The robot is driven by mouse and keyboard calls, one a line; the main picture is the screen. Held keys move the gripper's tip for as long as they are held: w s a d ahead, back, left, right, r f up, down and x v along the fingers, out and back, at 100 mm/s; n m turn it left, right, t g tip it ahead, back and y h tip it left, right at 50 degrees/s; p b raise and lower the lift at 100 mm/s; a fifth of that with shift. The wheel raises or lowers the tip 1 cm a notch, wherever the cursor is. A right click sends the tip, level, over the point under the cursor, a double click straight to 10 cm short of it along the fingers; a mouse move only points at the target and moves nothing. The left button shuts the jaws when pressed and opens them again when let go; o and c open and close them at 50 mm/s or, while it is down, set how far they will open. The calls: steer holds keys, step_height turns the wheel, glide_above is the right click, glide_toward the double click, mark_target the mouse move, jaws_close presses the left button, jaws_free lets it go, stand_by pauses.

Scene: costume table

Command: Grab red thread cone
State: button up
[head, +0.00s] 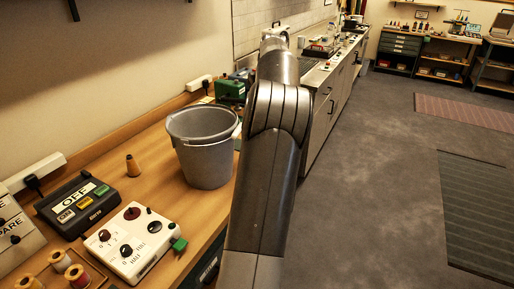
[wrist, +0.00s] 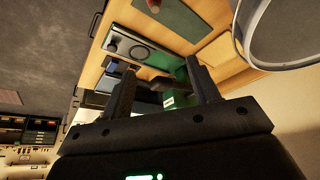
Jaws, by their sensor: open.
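In the head view a small orange-brown cone (head: 133,165) stands upright on the wooden table, left of the grey bucket. A small reddish thing (wrist: 126,3) is cut off at the top edge of the wrist view, too partial to identify. My gripper (wrist: 160,65) is open with nothing between its fingers, over a counter with a green box (wrist: 176,99). In the head view my arm hides most of the gripper.
The grey bucket (head: 204,150) stands on the table beside my arm; its rim also shows in the wrist view (wrist: 243,45). A dark OFF box (head: 78,205) and a white knob panel (head: 134,242) take up the table's front left. Open floor lies to the right.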

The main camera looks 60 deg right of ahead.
steer(key=f, duration=0.5)
steer(key=w+f, duration=0.1)
steer(key=f, duration=0.5)
steer(key=w+d+f, duration=0.1)
steer(key=f, duration=0.5)
steer(key=shift+x, duration=2.55)
steer(key=shift+d, duration=0.2)
steer(key=shift+c, duration=0.3)
steer(key=c, duration=1)
steer(key=shift+r, duration=0.15)
